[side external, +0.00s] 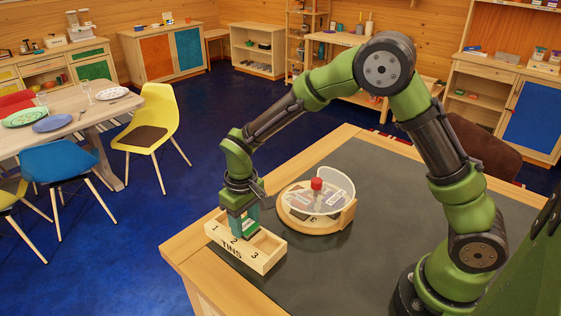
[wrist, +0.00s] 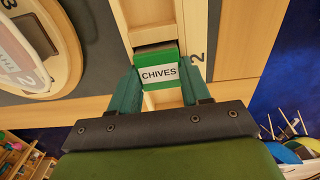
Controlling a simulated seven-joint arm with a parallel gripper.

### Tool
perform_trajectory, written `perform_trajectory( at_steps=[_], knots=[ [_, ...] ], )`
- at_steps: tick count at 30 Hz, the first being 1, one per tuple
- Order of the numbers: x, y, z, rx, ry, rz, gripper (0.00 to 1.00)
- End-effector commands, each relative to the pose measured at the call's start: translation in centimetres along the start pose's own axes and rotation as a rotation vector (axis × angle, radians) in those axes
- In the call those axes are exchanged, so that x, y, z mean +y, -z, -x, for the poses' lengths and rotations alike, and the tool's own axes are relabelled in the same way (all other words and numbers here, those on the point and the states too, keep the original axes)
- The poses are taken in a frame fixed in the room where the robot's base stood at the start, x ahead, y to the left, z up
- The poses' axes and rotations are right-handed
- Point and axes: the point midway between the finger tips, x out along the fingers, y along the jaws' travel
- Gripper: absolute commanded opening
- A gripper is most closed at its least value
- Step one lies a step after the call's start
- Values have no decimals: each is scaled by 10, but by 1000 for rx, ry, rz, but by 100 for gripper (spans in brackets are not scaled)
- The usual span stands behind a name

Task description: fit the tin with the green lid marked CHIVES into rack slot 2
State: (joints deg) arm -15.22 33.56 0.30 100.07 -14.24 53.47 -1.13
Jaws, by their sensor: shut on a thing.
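The tin with the green lid marked CHIVES (wrist: 158,73) is between my gripper's fingers in the wrist view. My gripper (wrist: 160,88) is shut on it. In the side view my gripper (side external: 243,225) points down over the middle of the wooden rack (side external: 265,262), marked TINS and numbered 1, 2, 3. The rack (wrist: 193,25) also shows in the wrist view, with its 2 mark just beside the tin. The tin is lined up with slot 2. The fingers hide most of its body, so I cannot tell how deep it sits.
A round wooden stand (side external: 300,222) with a clear guard and a red knob (side external: 316,184) stands right behind the rack on the dark mat (side external: 370,210). The rack is near the table's front left edge. The mat to the right is clear up to my base.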

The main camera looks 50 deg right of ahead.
Motion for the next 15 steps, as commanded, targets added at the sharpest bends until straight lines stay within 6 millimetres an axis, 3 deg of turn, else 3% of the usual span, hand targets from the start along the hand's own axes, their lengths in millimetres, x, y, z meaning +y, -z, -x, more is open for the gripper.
perform_trajectory(
  at_steps=[1, 2, 3, 7, 11, 15],
  knots=[
    [0, -3, -13, -12, -4, 6, 16],
    [0, -3, -13, -12, -4, 6, 16],
    [0, -3, -13, -13, -4, 6, 52],
    [0, -4, -13, -15, -4, 6, 72],
    [0, -4, -8, -14, -4, 7, 72],
    [0, -3, 12, -11, -4, 7, 72]
  ],
)
